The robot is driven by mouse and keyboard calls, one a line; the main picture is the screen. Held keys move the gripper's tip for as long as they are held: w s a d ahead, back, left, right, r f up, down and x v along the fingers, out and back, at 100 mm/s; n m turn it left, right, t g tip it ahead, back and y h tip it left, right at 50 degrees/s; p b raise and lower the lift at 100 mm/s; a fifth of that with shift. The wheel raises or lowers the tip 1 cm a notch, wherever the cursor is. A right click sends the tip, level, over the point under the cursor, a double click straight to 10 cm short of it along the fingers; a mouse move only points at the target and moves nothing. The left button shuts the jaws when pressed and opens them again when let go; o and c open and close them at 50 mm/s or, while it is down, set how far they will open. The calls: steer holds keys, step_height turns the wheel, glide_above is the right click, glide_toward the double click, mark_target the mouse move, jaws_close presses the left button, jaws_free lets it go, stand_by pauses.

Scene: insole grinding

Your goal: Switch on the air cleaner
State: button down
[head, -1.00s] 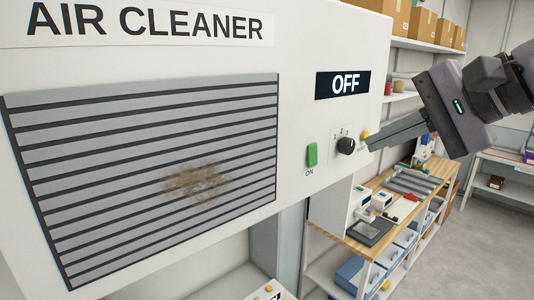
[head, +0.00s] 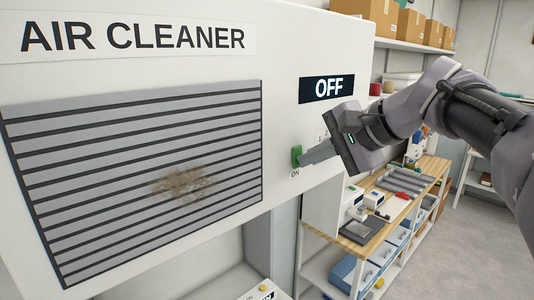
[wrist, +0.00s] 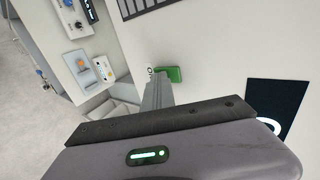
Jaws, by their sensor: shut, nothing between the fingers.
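The air cleaner (head: 140,72) is a large white box with a slatted grille, and dust marks the grille. Its dark display (head: 327,88) reads OFF. The green ON button (head: 297,156) sits on the panel below the display; it also shows in the wrist view (wrist: 170,73). My gripper (head: 303,160) is shut and empty, its fingertips right at the button's right edge in the head view. I cannot tell whether they touch it. The black knob is hidden behind my gripper.
Below and behind to the right stands a wooden workbench (head: 437,168) with small machines and blue bins. Shelves with cardboard boxes (head: 415,25) are at the back. Open floor (head: 440,250) lies at the right.

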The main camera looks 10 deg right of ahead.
steer(key=shift+a+r+t+y+b, duration=0.1)
steer(key=shift+r+t+y+b, duration=0.2)
steer(key=shift+r+t+b, duration=0.6)
steer(key=shift+w+f+g+b, duration=0.1)
steer(key=shift+f+g+b, duration=0.2)
steer(key=shift+g, duration=0.1)
